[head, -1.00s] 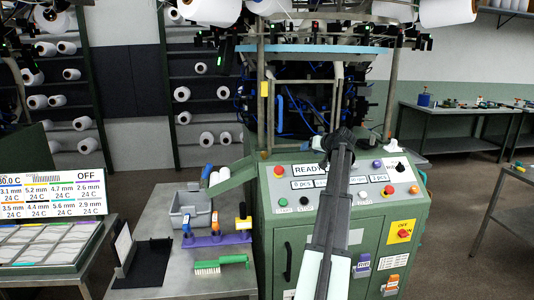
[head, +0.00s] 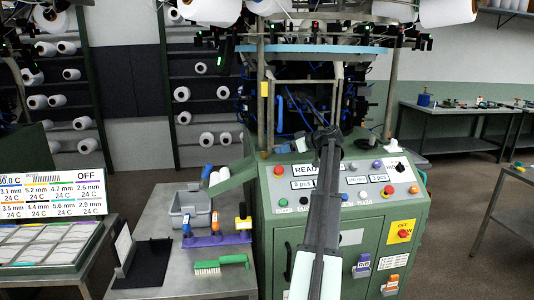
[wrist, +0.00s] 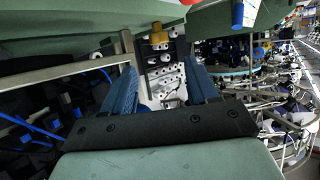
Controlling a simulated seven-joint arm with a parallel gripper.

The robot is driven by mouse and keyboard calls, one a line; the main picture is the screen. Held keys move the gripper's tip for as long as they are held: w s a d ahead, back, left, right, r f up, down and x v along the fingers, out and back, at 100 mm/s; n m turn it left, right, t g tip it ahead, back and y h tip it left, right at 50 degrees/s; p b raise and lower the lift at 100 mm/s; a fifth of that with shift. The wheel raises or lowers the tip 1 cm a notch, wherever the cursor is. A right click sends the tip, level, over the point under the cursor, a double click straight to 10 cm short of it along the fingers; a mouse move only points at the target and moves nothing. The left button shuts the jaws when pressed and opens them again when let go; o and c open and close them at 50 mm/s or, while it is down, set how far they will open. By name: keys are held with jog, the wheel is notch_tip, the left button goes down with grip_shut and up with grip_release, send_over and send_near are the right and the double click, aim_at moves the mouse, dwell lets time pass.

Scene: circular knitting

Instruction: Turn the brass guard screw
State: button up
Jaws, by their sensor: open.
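A small brass-coloured piece (wrist: 158,35), which looks like the guard screw, shows near the top middle of the wrist view. It lies beyond the fingertips and apart from them. I cannot make out the screw for certain in the head view.
The green control panel (head: 302,197) with buttons stands below my arm. Metal guard posts (head: 270,120) and the blue ring (head: 315,49) are close behind. A side table (head: 185,280) at left holds a grey bin (head: 190,208) and a green brush (head: 221,263).

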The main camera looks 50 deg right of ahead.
aim_at(264, 152)
jog(key=x, duration=0.9)
jog(key=shift+w+f, duration=0.1)
jog(key=shift+w, duration=0.1)
jog(key=shift+c, duration=0.4)
jog(key=c, duration=1)
jog(key=shift+o, duration=0.2)
jog(key=shift+a, duration=0.1)
jog(key=m+h, duration=0.3)
jog(key=h, duration=0.1)
jog(key=shift+a+m+h, duration=0.4)
jog(key=shift+w+a+m+g+h, duration=0.1)
jog(key=shift+m+g+h, duration=0.75)
jog(key=shift+m+h, duration=0.6)
jog(key=shift+w+m+g+h, duration=0.1)
jog(key=shift+m+g+h, duration=0.75)
jog(key=shift+m+h, duration=0.55)
jog(key=shift+m+g, duration=0.3)
jog(key=shift+m, duration=0.05)
